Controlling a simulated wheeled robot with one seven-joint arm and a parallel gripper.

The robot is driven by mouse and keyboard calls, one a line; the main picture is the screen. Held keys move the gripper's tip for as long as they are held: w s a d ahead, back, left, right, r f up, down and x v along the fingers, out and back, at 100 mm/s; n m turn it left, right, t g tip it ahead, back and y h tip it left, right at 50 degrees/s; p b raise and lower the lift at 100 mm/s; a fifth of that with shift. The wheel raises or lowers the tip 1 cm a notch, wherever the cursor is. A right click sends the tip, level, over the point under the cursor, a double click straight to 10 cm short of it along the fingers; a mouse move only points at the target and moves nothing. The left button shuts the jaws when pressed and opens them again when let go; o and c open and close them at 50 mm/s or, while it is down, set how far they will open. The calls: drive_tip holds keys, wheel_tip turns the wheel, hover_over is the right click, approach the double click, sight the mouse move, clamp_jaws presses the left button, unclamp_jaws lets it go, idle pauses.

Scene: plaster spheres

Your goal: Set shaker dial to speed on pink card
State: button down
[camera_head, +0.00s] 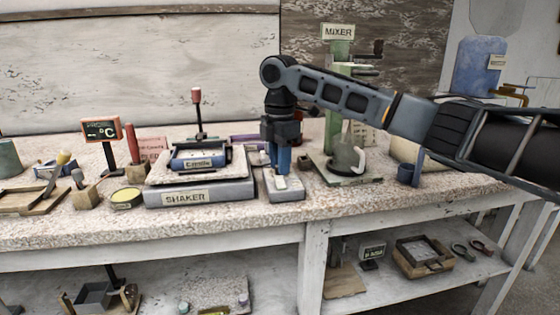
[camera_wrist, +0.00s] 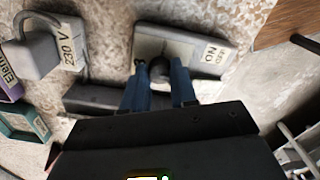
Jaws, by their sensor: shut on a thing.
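The shaker (camera_head: 240,190) is a grey base labelled SHAKER with a tray on top, on the bench left of my gripper. My gripper (camera_head: 281,176) points straight down over a small light-grey box (camera_head: 287,195) beside the shaker. In the wrist view its two blue fingers (camera_wrist: 160,82) are shut on a dark round knob (camera_wrist: 160,66) on that box (camera_wrist: 183,38). The knob's setting cannot be read. A pink card (camera_head: 152,147) with red lettering stands behind the shaker; its text is partly hidden and too small to read.
A green mixer (camera_head: 338,110) stands just right of my gripper, with a pale mug-like vessel (camera_head: 346,160) on its base. A red-handled stick (camera_head: 132,145) and an orange-framed display (camera_head: 101,130) stand left of the shaker. The bench's front edge is clear.

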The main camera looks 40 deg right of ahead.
drive_tip(key=shift+r+p, duration=0.1)
drive_tip(key=shift+p, duration=0.3)
drive_tip(key=m+p, duration=0.1)
drive_tip(key=p, duration=0.1)
drive_tip(key=m+p, duration=0.1)
drive_tip(key=p, duration=0.1)
drive_tip(key=shift+a+r+m, duration=0.1)
drive_tip(key=shift+r+m, duration=0.15)
drive_tip(key=shift+m, duration=0.05)
drive_tip(key=m+p, duration=0.2)
drive_tip(key=p, duration=0.2)
drive_tip(key=shift+m+p, duration=0.3)
drive_tip(key=shift+m, duration=0.1)
drive_tip(key=m+p, duration=0.4)
drive_tip(key=p, duration=0.1)
drive_tip(key=shift+f, duration=0.15)
drive_tip(key=shift+f+m+p, duration=0.2)
drive_tip(key=shift+m+p, duration=1)
drive_tip(key=shift+p, duration=0.4)
drive_tip(key=c, duration=0.9)
unclamp_jaws()
